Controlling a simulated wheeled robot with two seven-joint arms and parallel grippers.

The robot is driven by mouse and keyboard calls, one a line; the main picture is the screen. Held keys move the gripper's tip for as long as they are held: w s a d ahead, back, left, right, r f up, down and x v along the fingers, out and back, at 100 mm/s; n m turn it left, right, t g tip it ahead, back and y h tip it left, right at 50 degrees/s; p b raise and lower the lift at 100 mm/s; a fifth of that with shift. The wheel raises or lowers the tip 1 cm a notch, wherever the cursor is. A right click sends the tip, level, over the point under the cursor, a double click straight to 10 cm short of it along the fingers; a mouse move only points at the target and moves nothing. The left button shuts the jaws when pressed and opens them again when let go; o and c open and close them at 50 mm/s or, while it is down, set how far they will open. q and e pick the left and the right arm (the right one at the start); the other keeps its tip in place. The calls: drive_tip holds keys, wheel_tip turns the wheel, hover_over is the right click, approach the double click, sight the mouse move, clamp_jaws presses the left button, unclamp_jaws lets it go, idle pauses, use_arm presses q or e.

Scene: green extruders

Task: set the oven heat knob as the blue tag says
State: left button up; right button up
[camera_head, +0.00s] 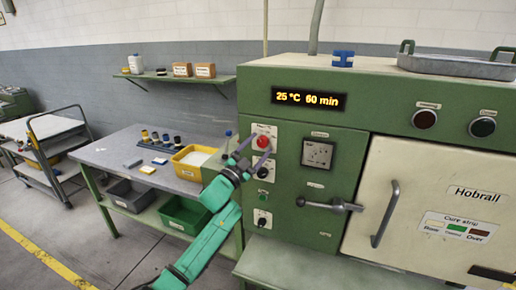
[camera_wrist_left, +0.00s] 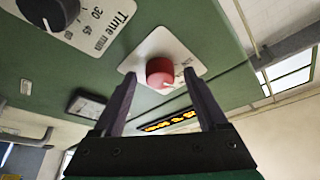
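The red heat knob (camera_head: 262,142) sits on a white plate on the green oven's front; it also shows in the left wrist view (camera_wrist_left: 160,72). My left gripper (camera_head: 259,149) is open, its fingers on either side of the knob in view. Whether they touch it I cannot tell. The oven display (camera_head: 308,98) reads 25 °C 60 min. The dark time knob (camera_wrist_left: 48,10), on a dial marked 30 and 45, shows beside it in the wrist view. No readable blue tag shows. My right gripper is not in view.
The oven door (camera_head: 430,195) has a grey handle (camera_head: 386,214) and a cure strip label. A metal tray (camera_head: 455,66) and a blue object (camera_head: 343,58) rest on top. A table (camera_head: 115,152) with a yellow bin (camera_head: 190,172) stands at left.

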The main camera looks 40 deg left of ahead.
use_arm(q)
drive_tip(key=shift+s+f, duration=0.15)
drive_tip(key=shift+f, duration=0.05)
drive_tip(key=b+v, duration=0.4)
drive_tip(key=v, duration=1)
drive_tip(key=shift+s+b, duration=0.2)
drive_tip(key=shift+b, duration=0.15)
drive_tip(key=shift+d+r, duration=0.1)
